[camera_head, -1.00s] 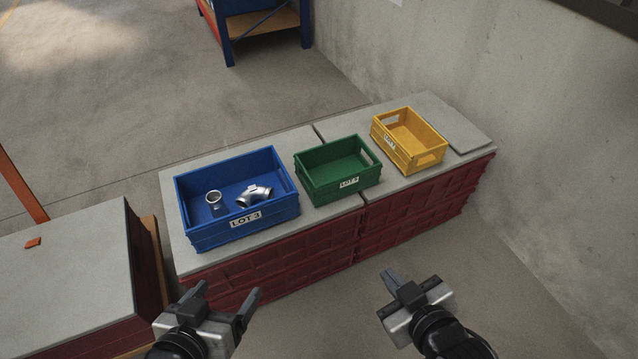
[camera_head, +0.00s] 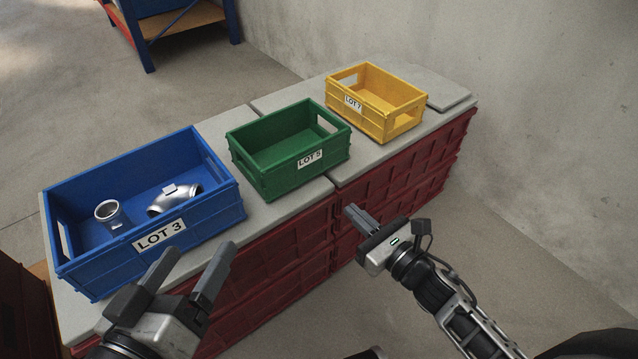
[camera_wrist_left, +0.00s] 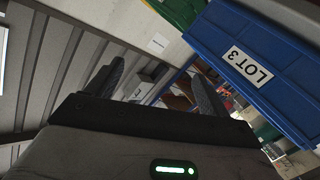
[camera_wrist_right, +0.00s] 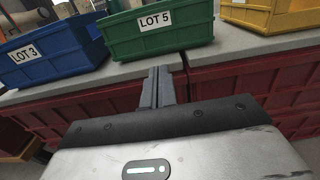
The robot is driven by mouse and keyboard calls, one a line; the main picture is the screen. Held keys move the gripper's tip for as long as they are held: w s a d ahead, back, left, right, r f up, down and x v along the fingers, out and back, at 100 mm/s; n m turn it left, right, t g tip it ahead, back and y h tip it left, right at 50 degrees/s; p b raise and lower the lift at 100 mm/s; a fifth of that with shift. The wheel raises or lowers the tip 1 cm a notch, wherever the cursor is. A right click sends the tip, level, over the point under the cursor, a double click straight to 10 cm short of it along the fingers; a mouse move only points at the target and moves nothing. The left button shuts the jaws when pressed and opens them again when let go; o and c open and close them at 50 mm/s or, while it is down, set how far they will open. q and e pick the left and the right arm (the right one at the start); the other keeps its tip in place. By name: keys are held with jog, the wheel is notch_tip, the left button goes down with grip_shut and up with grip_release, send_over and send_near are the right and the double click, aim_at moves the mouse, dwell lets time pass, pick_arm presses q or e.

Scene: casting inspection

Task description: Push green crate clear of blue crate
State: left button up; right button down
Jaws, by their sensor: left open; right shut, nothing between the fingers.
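The green crate (camera_head: 262,178), labelled LOT 5, stands empty on the grey bench top, just right of the blue crate (camera_head: 205,222). The blue crate, labelled LOT 3, holds two metal castings. A narrow gap seems to show between the two crates. In the right wrist view the green crate (camera_wrist_right: 190,38) is ahead of the fingers and the blue crate (camera_wrist_right: 60,68) is to its left. My left gripper (camera_head: 190,262) is open and empty in front of the blue crate. My right gripper (camera_head: 352,212) is shut and empty, in front of the bench below the green crate's right side, touching neither crate.
A yellow crate (camera_head: 385,125), labelled LOT 7, stands right of the green crate with bare bench top between them. A grey slab (camera_head: 450,96) lies at the bench's far right end. A concrete wall (camera_head: 520,90) runs behind on the right.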

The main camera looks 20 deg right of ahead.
jog(key=b, duration=0.2)
send_near(311, 172)
jog(key=x, duration=0.5)
jog(key=shift+w+f, duration=0.2)
pick_arm(q)
jog(key=shift+w+r+m+t+h+b, duration=0.15)
jog(key=shift+w+r+t+h, duration=0.15)
jog(key=shift+r+t, duration=0.25)
jog(key=shift+w+r+m+t+h+b, duration=0.2)
jog(key=shift+w+r+t, duration=0.15)
jog(key=shift+r, duration=0.25)
pick_arm(e)
jog(key=shift+x, duration=0.75)
jog(key=shift+r, duration=0.1)
